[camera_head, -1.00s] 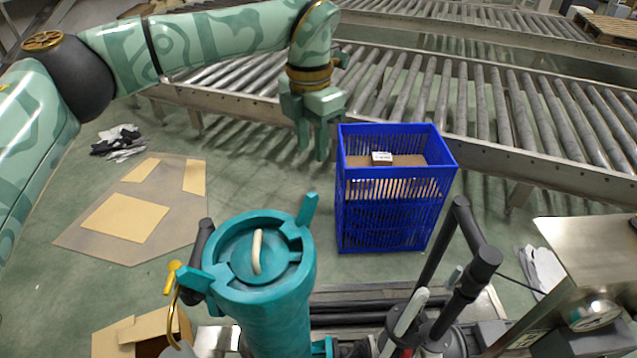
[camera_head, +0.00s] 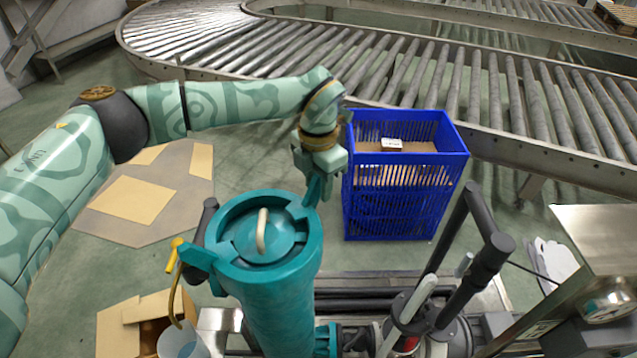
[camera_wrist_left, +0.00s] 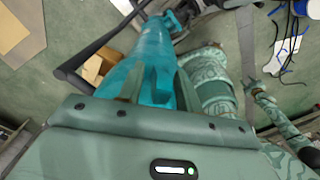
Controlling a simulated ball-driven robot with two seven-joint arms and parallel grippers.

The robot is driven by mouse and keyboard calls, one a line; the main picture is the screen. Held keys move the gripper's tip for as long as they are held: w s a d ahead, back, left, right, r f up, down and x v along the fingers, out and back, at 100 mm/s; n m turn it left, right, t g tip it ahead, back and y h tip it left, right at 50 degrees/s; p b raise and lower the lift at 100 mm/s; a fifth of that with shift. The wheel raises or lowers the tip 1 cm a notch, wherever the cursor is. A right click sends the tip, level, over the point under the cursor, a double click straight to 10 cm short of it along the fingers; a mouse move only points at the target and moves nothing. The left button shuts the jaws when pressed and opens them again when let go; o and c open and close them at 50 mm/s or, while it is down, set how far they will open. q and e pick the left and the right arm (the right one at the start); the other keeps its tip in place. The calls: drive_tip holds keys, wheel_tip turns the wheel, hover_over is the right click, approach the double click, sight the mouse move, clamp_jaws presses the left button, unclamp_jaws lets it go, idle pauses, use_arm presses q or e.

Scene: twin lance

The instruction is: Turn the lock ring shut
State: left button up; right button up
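A teal upright cylinder (camera_head: 275,310) stands in front of me. The lock ring (camera_head: 228,215) sits at its top around a lid with a cream handle (camera_head: 262,230). One ring lug (camera_head: 196,256) points left, and the other is at the back right, partly hidden by my left gripper (camera_head: 317,188). In the left wrist view, my left gripper (camera_wrist_left: 158,88) has its fingers apart, one on each side of the teal lug (camera_wrist_left: 158,82), with gaps showing. My right gripper is outside the head view; a small green arm end in the wrist view may be it, too small to read.
A blue crate (camera_head: 400,215) stands just right of the gripper. A roller conveyor (camera_head: 440,85) runs behind. Black bent tubes (camera_head: 485,260) and a metal box (camera_head: 600,240) stand at right. A cardboard box (camera_head: 120,330) and a yellow-handled part (camera_head: 174,255) are at left.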

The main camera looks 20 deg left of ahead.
use_arm(q)
drive_tip(key=shift+c, duration=0.6)
clamp_jaws()
drive_tip(key=shift+s+d, duration=0.1)
drive_tip(key=s+d+m+p, duration=0.5)
drive_tip(key=s+m+p, duration=0.1)
drive_tip(key=s+m, duration=0.1)
drive_tip(key=shift+m+p, duration=0.3)
drive_tip(key=shift+m, duration=0.2)
